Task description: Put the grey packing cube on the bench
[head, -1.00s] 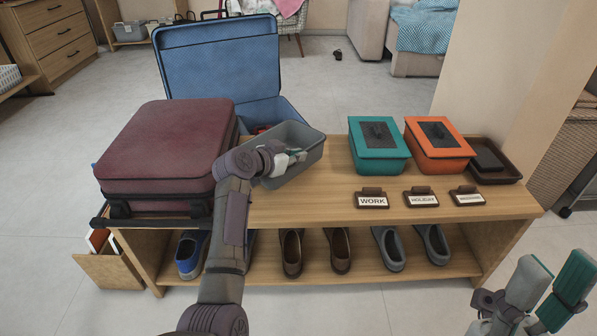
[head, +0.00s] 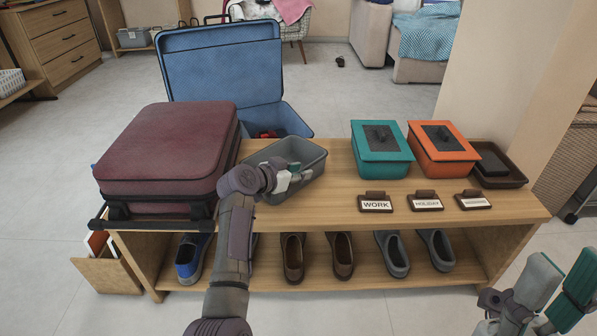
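The grey packing cube (head: 310,157) is an open-topped grey box at the left middle of the wooden bench (head: 335,200), right of the maroon suitcase. It looks level and at the bench top; whether a small gap remains beneath it I cannot tell. My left gripper (head: 288,177) is at its near wall, with a teal-padded finger at the rim, and appears shut on that wall. The gripper and wrist hide part of the cube's front. My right gripper (head: 562,268) is open and empty at the lower right, off the bench.
The maroon suitcase (head: 165,150) fills the bench's left end. An open blue suitcase (head: 222,65) stands behind. A teal box (head: 380,165), an orange box (head: 452,155), a brown tray (head: 510,182) and label stands (head: 375,205) occupy the right. Shoes (head: 292,258) sit below.

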